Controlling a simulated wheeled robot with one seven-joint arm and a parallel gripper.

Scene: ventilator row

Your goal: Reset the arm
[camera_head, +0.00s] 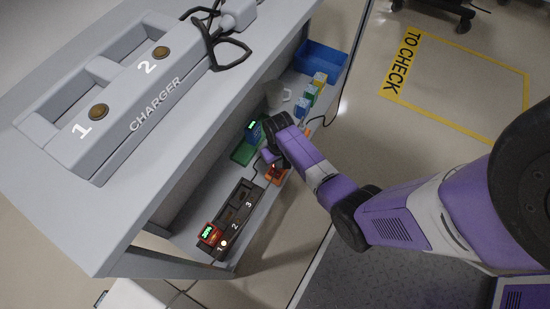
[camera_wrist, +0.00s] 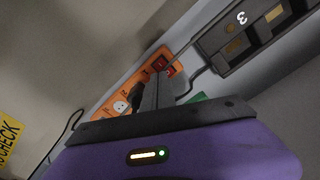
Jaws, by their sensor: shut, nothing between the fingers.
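My arm reaches in from the right in the head view, over the lower shelf of the grey cart. My gripper (camera_head: 268,156) is low over that shelf, close to an orange power strip (camera_head: 282,178). In the wrist view my gripper (camera_wrist: 156,88) is shut with nothing held. Its dark fingers are in front of the orange power strip (camera_wrist: 103,113), which has red switches (camera_wrist: 158,63) and a white socket. I cannot tell whether the fingertips touch the strip. The gripper hides part of it.
A black charger (camera_head: 233,217) with numbered slots holds a red lit device (camera_head: 210,234) in slot 1. A green tray (camera_head: 243,152), small coloured boxes (camera_head: 303,105) and a blue bin (camera_head: 321,58) share the shelf. A grey charger (camera_head: 130,90) tops the cart.

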